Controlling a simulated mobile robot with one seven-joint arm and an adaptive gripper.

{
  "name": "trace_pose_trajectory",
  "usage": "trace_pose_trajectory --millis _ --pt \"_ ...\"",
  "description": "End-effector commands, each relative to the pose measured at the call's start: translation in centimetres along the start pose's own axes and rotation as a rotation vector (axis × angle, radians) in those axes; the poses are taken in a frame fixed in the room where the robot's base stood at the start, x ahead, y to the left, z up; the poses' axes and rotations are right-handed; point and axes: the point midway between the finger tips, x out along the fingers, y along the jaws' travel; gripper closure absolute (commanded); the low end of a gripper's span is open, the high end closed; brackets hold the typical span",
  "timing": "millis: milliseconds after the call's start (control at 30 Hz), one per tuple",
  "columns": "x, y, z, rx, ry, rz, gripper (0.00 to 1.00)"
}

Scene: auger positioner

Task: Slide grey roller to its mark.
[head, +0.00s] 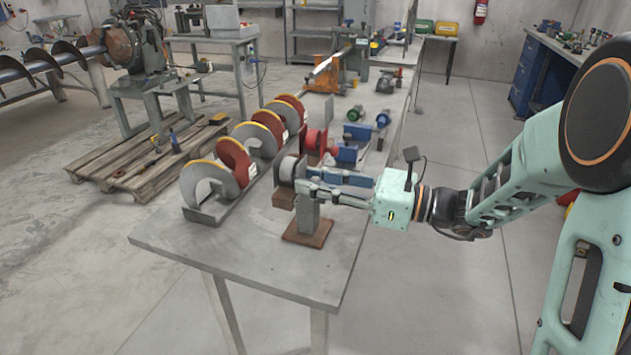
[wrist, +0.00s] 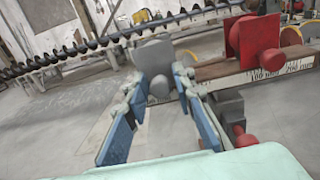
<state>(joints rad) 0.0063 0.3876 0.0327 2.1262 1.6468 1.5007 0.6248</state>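The grey roller (head: 287,168) sits near the front end of a raised rail on the workbench, above a brown carriage block (head: 284,198). In the wrist view the grey roller (wrist: 154,58) stands straight ahead, at and just beyond the fingertips. My gripper (head: 308,187) reaches in from the right at the roller's height. In the wrist view my gripper (wrist: 162,82) has its blue-padded fingers spread apart; I cannot tell whether they touch the roller. A scale on the rail (wrist: 270,72) shows 100 mm and 200 mm marks, right of the roller.
A red roller and plate (head: 316,141) stand farther along the rail; they also show in the wrist view (wrist: 253,40). Grey and red auger flights (head: 212,185) line the left. A grey post on a brown base (head: 307,232) supports the rail. The bench's front (head: 240,262) is clear.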

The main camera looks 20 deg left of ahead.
Motion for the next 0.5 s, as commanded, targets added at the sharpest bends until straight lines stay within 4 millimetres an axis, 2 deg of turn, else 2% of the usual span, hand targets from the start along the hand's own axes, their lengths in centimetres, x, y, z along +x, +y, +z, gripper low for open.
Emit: trace_pose_trajectory --millis 33,200,500 --pt "-0.01 0.00 0.00 0.000 0.000 0.000 0.84" --pt "-0.02 0.00 -0.01 0.000 0.000 0.000 1.00" --pt "-0.03 -0.09 0.00 0.000 0.000 0.000 1.00"
